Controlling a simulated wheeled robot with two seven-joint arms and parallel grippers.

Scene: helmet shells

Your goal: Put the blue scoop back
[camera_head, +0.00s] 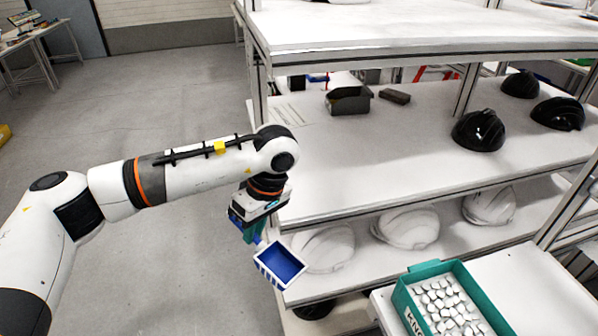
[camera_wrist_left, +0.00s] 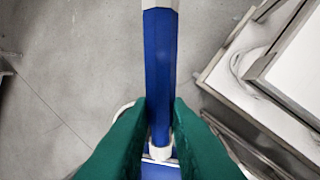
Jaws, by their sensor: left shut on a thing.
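The blue scoop (camera_head: 281,263) has a blue inside and a white rim, and hangs in the air beside the front edge of the shelf rack. My left gripper (camera_head: 256,232) is shut on its handle. In the left wrist view the blue handle (camera_wrist_left: 160,70) stands between the green fingers of my left gripper (camera_wrist_left: 160,125). The scoop's bowl shows only in part at the bottom of that view. My right gripper is in neither view.
A teal bin (camera_head: 405,300) of small white pieces stands on a white surface at the lower right. The lower shelf holds several white helmets (camera_head: 405,228). The middle shelf (camera_head: 340,160) holds black helmets (camera_head: 480,131) and a dark bin (camera_head: 348,100), with bare room between. Grey floor (camera_head: 160,90) is open at left.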

